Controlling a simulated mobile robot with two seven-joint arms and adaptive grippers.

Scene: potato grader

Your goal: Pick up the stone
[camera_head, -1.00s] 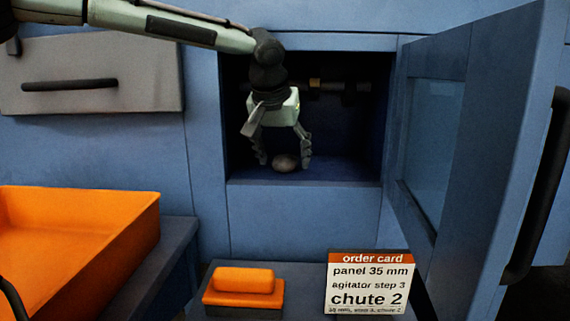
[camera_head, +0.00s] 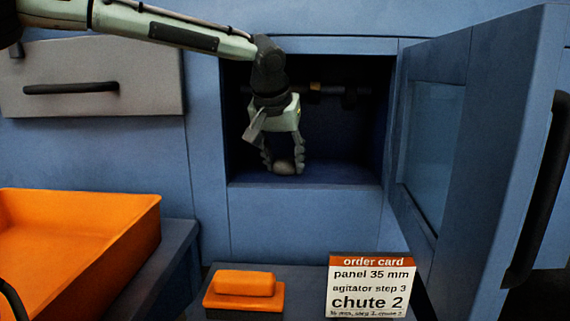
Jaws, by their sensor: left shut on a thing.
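The stone (camera_head: 285,167) is a small grey-brown lump at the floor of the open blue compartment (camera_head: 340,172). My left gripper (camera_head: 284,165) points down into the compartment with its fingers closed around the stone. The fingers hide the stone's sides. I cannot tell whether the stone still touches the compartment floor. My right gripper is not in view.
The compartment's blue door (camera_head: 480,130) with a window stands open at the right. A dark bar with a brass-coloured part (camera_head: 315,87) crosses behind the gripper. An orange tray (camera_head: 120,250), an orange block (camera_head: 244,283) and an order card (camera_head: 370,287) are in front.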

